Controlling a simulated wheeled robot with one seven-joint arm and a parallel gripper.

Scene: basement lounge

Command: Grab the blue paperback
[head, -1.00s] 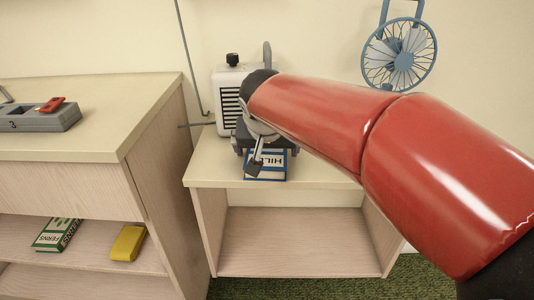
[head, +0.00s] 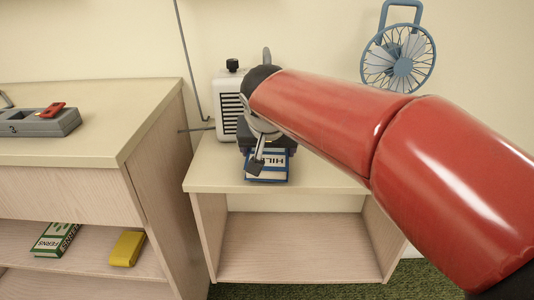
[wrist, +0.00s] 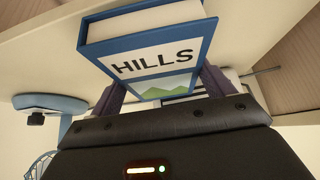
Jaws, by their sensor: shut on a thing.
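The blue paperback (head: 266,176) has a white cover panel with the word HILLS and a green hill picture. In the head view it is over the front of the low shelf unit's top, partly hidden by my gripper (head: 264,148). In the wrist view the paperback (wrist: 150,42) sits between the two fingers of my gripper (wrist: 163,90), which is shut on it. I cannot tell whether the book is touching the shelf top or just above it.
A white heater-like box (head: 226,104) stands close behind my gripper. A blue fan (head: 402,62) is at the back right. The taller cabinet (head: 90,150) at left holds a grey tray (head: 40,122), a green book (head: 52,240) and a yellow object (head: 127,249). The shelf unit's lower compartment (head: 300,245) is empty.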

